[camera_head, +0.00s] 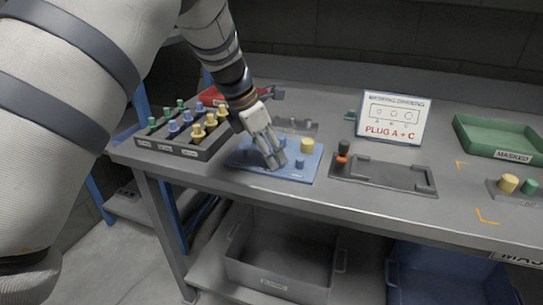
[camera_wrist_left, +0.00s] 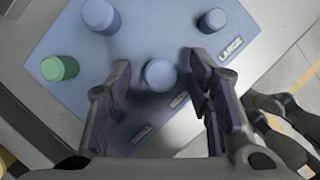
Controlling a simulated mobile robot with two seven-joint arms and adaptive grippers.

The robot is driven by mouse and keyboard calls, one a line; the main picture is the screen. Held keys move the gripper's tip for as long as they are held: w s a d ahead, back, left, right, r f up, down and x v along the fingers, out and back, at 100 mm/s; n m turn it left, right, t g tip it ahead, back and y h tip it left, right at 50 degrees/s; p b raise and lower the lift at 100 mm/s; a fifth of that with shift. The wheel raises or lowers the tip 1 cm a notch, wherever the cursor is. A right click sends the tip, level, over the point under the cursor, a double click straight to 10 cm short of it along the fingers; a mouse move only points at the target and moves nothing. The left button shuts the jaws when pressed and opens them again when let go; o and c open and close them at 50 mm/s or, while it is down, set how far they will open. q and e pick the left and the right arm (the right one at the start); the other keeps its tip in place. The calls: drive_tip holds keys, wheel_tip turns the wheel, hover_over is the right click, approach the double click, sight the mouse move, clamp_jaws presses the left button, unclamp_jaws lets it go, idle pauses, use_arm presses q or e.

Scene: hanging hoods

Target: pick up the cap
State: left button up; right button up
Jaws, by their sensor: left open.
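My left gripper (camera_head: 272,158) reaches down over the blue board (camera_head: 305,175) on the bench, fingers apart. In the left wrist view a round light-blue cap (camera_wrist_left: 160,75) lies between the two open fingers (camera_wrist_left: 160,85), with a gap on each side. The same board (camera_wrist_left: 140,45) also bears a blue cap (camera_wrist_left: 101,16), a darker blue-grey cap (camera_wrist_left: 212,20) and a green cap (camera_wrist_left: 60,68). In the head view a yellow cap (camera_head: 307,145) and a small blue cap (camera_head: 299,163) show right of the gripper; the fingers hide part of the board.
A dark rack of coloured plugs (camera_head: 180,142) stands left of the board. To the right are a dark fixture (camera_head: 385,175), a sign (camera_head: 394,118) and a green tray (camera_head: 495,132). A grey bin (camera_head: 280,255) sits below. Bench between fixture and green tray is mostly clear.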

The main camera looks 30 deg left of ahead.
use_arm(q)
drive_tip(key=shift+r, duration=0.1)
drive_tip(key=c, duration=0.9)
drive_tip(key=shift+o, duration=0.2)
drive_tip(key=shift+r, duration=0.1)
